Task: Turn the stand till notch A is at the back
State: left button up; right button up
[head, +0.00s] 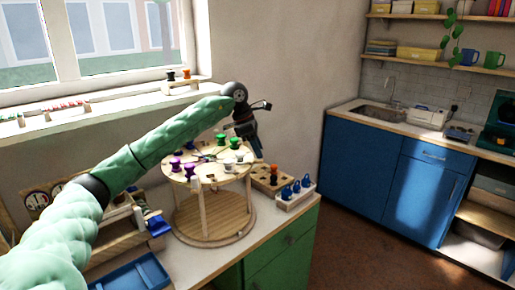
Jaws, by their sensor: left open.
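The round wooden stand (206,223) is on the worktop, with an upper disc on posts above a wider base disc. Purple, green and white knobbed pieces sit on the upper disc, such as a purple one (176,164) at the left, a green one (221,139) at the back and a white one (229,165) at the right front. I cannot make out any notch letter at this size. My left gripper (257,150) points down at the back right of the upper disc, open. I cannot tell whether it touches the stand. My right gripper is out of view.
A wooden board with holes (268,182) and a rack with blue knobs (296,193) stand right of the stand. A blue tray (135,277) lies front left. My left arm crosses over the left side. The windowsill (110,108) runs behind.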

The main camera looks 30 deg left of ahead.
pick_arm(q)
jog(key=b+v, duration=0.1)
jog(key=v, duration=0.6)
jog(key=shift+a+r+b, duration=0.15)
jog(key=shift+r+b, duration=0.15)
jog(key=shift+b, duration=0.05)
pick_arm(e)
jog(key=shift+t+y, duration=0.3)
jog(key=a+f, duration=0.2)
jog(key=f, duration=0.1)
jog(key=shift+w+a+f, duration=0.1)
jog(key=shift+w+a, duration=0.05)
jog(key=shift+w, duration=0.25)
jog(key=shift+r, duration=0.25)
